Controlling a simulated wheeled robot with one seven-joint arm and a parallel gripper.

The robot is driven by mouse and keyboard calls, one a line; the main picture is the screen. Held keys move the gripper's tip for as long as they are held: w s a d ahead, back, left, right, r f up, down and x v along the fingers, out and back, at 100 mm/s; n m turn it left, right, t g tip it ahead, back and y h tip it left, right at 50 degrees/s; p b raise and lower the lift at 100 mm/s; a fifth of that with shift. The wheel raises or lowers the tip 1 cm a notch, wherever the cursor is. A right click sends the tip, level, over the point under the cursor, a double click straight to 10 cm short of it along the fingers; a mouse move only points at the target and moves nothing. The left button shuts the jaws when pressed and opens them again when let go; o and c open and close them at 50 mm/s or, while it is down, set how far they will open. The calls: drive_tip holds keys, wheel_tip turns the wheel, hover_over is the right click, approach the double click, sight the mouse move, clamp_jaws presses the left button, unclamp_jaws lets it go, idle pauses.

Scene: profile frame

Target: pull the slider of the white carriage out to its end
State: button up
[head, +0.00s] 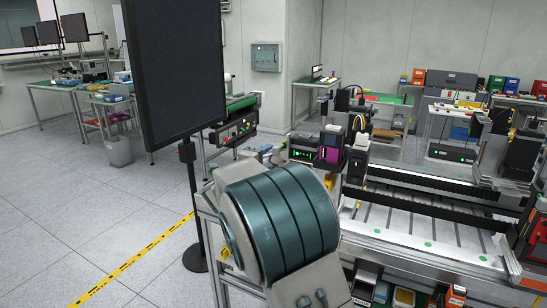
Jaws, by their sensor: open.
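A machine with a metal profile frame (400,240) fills the right of the head view. It has dark rails across a pale slotted bed (420,213). Near its back left stand black modules, one with a purple front (329,154), and a small pale block (362,141) beside them. I cannot tell whether this block is the white carriage, and I cannot make out a slider. A large teal ribbed cylinder (285,225), which seems to be part of my arm, covers the frame's left front. My gripper is not in view.
A black screen on a stand (175,70) rises left of the machine. Yellow floor tape (135,260) runs past its foot. Benches with coloured boxes (470,85) stand at the back right. Small bins (380,292) sit below the machine's front edge. The floor at left is clear.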

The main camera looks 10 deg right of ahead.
drive_tip(key=b+v, duration=0.1)
drive_tip(key=v, duration=0.6)
drive_tip(key=shift+s+a, duration=0.25)
drive_tip(key=s+d+f+n+g+y, duration=0.3)
drive_tip(key=s+n, duration=0.5)
drive_tip(key=s, duration=0.3)
drive_tip(key=s+d+f+n+g+y, duration=0.3)
drive_tip(key=s+n, duration=0.5)
drive_tip(key=s, duration=0.3)
drive_tip(key=s+d+f+n+g+y, duration=0.3)
drive_tip(key=s+f+n, duration=0.5)
drive_tip(key=s, duration=0.4)
drive_tip(key=n+g+y, duration=0.1)
drive_tip(key=g, duration=0.1)
drive_tip(key=shift+d+f+g+y+p, duration=0.2)
drive_tip(key=shift+d+g+y+p, duration=0.1)
drive_tip(key=shift+g, duration=0.1)
